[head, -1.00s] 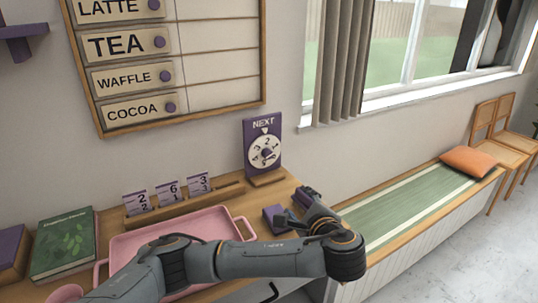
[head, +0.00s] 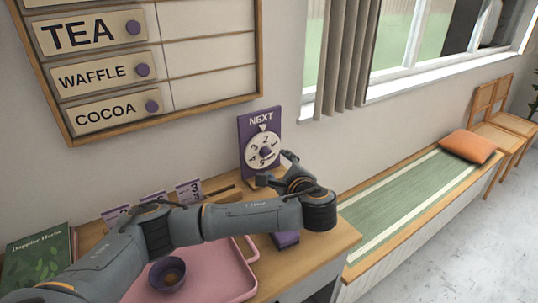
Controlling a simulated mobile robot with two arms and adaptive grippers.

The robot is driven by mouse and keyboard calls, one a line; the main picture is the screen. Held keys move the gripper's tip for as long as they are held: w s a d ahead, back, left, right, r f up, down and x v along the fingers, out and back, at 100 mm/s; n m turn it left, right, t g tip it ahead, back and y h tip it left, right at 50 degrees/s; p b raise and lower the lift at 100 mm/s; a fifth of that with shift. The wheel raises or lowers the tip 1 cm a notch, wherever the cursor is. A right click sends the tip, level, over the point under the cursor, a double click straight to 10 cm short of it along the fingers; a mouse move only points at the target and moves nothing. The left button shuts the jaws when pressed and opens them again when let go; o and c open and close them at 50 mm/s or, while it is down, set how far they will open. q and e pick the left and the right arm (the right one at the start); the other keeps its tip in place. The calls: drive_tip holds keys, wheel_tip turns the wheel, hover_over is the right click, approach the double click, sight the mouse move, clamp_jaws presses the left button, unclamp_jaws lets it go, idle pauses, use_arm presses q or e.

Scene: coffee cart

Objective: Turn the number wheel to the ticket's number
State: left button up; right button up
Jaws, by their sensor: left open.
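The number wheel (head: 263,148) is a white dial with black digits and a dark centre knob. It sits on an upright purple board (head: 244,128) marked NEXT, with a pale pointer above the dial; the digit under the pointer is too small to tell for sure. My left gripper (head: 273,169) is open and empty, just in front of the wheel's lower right part, and I cannot tell whether it touches. Several number tickets (head: 188,192) stand in a wooden rack behind my left arm, which partly hides them. My right gripper is out of view.
A pink tray (head: 236,283) with a dark purple cup (head: 167,274) lies on the wooden counter, partly under my left arm. A green book (head: 36,258) is at left. A bench (head: 395,200) runs along the window at right.

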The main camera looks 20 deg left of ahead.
sight(267, 155)
use_arm(q)
drive_tip(key=x, duration=0.7)
drive_tip(key=shift+a+f, duration=0.1)
drive_tip(key=shift+w+a+f, duration=0.2)
drive_tip(key=shift+w+a, duration=0.2)
drive_tip(key=shift+w, duration=0.15)
drive_tip(key=shift+w+a+f, duration=0.1)
drive_tip(key=shift+w, duration=0.05)
drive_tip(key=c, duration=1)
clamp_jaws()
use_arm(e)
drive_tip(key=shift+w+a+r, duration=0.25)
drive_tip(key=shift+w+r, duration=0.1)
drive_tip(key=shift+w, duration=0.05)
use_arm(q)
drive_tip(key=shift+p, duration=0.3)
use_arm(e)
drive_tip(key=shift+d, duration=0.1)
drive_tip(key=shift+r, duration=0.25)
